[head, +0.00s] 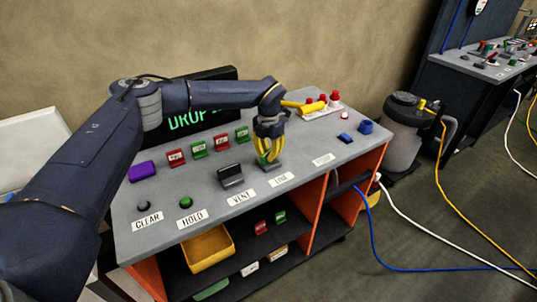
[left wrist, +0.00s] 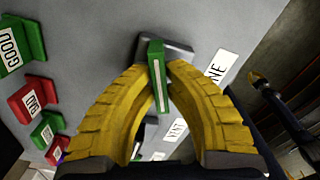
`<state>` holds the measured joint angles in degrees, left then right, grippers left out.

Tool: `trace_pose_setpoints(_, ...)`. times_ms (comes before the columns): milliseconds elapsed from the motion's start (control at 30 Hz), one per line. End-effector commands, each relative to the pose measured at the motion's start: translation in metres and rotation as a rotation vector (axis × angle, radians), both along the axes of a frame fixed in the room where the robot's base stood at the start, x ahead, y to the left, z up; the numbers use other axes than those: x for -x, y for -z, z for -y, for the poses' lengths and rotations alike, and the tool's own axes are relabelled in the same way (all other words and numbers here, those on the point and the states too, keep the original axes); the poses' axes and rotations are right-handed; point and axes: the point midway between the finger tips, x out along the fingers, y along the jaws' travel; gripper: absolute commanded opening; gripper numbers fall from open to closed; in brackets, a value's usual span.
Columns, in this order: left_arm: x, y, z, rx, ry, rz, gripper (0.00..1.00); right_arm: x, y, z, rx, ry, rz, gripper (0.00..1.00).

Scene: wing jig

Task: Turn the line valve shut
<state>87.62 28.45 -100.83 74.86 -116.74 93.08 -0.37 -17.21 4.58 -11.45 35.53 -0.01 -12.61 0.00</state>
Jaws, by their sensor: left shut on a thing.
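The line valve has a green lever with a pale stripe (left wrist: 159,78), standing on a grey base (head: 274,168) on the console top, behind the LINE label (head: 283,179). My left gripper (head: 266,158) reaches down over it, and its yellow fingers hide most of the lever in the head view. In the left wrist view the fingertips (left wrist: 158,72) are shut on the lever, one on each side. The lever stands out from its base between them.
The vent valve with its dark lever (head: 230,176) stands left of my left gripper. Red and green labelled blocks (head: 199,149) line the console behind it. A purple block (head: 142,171) is at left and a blue one (head: 365,126) at right. A yellow piece (head: 312,108) lies behind the gripper.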

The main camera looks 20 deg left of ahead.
Motion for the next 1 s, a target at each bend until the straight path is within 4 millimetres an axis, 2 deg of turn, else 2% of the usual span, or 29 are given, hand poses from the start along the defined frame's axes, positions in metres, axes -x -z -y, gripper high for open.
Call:
trace_pose_setpoints(200, 0.0001, 0.0003, 0.0001, -0.001, 0.178, -0.001, 0.0, 0.0, 0.0, 0.0001, 0.0, 0.0, 0.0, 0.0)
trace_pose_setpoints(500, 0.0006, 0.0009, 0.0001, -0.001, 0.346, -0.002, 0.0, -0.0001, 0.0, 0.0001, 0.0, 0.0, 0.0, 0.0)
trace_pose_setpoints(1000, 0.0007, 0.001, 0.0002, 0.0, 0.428, -0.002, 0.0, -0.0002, 0.0, 0.0, 0.0, 0.0, 0.0, 0.0)
